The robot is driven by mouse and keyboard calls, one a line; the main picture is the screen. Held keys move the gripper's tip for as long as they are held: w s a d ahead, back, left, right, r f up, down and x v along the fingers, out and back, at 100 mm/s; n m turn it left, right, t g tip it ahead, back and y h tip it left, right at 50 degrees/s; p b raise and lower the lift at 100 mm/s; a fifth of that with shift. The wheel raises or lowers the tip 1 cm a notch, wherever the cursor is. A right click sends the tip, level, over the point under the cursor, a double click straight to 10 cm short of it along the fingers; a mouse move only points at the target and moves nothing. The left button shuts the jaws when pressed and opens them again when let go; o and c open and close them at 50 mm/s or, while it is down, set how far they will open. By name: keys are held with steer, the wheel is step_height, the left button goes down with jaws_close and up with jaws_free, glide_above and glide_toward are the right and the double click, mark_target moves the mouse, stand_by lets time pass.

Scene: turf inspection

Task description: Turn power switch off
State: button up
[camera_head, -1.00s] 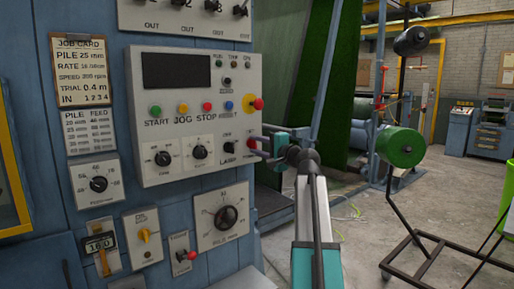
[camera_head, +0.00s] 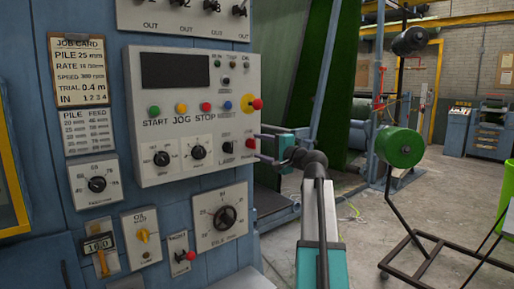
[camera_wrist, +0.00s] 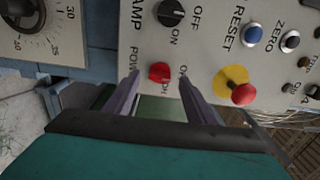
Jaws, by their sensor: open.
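The power switch (camera_head: 250,143) has a red tip and sits at the lower right of the white control panel (camera_head: 165,95), right of the lamp knob. In the wrist view the red switch (camera_wrist: 160,72) is beside lettering partly hidden by a finger. My gripper (camera_head: 260,147) is open at the panel's right edge, its fingers pointing left at the panel. In the wrist view my gripper (camera_wrist: 158,88) has one finger on each side of the red switch, with gaps between. I cannot tell whether the switch stands at on or off.
A red emergency knob on a yellow disc (camera_head: 250,103) sits just above the switch. The black lamp knob (camera_wrist: 170,12) is close by. A large dial (camera_head: 226,217) and a red-tipped toggle (camera_head: 187,256) are lower on the blue cabinet.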

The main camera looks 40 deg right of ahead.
steer(key=s, duration=1)
steer(key=shift+s, duration=0.4)
